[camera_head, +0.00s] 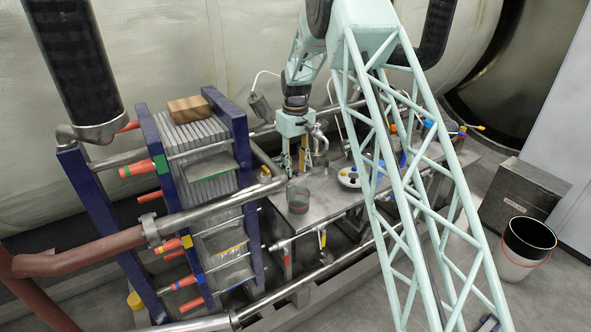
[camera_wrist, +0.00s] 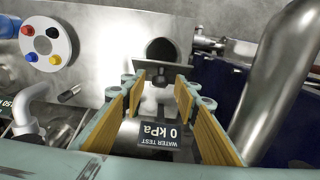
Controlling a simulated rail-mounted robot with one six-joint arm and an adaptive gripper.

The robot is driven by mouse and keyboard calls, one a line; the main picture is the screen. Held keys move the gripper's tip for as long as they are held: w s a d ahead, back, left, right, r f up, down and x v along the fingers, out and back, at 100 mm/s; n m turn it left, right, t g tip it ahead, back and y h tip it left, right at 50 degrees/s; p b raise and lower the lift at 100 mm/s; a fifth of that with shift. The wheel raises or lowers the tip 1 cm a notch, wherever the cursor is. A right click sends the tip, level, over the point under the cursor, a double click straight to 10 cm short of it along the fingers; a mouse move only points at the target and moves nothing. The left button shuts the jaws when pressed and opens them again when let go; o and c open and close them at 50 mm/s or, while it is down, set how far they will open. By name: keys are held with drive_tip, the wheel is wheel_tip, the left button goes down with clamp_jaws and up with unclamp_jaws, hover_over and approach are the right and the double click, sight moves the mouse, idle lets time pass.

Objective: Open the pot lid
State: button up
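A small dark grey-green round vessel (camera_head: 298,200), perhaps the pot, stands on the metal bench (camera_head: 325,205) below my gripper. In the wrist view a round dark opening (camera_wrist: 162,48) shows beyond the fingertips, with a flat dark plate (camera_wrist: 160,69) at its near side. I cannot tell whether this plate is a lid. My gripper (camera_head: 294,172) points down over the bench, above and apart from the vessel. Its yellow-padded fingers (camera_wrist: 158,82) are spread, and nothing is clearly held between them. A pale pipe fitting shows between the fingers, apparently lower down.
A white disc with coloured knobs (camera_head: 349,177) is right of the vessel. A metal tap (camera_head: 318,138) stands close to my gripper. A blue-framed plate stack (camera_head: 200,150) and pipes crowd the left.

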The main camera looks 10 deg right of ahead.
drive_tip(key=shift+f, duration=0.35)
drive_tip(key=shift+c, duration=0.5)
clamp_jaws()
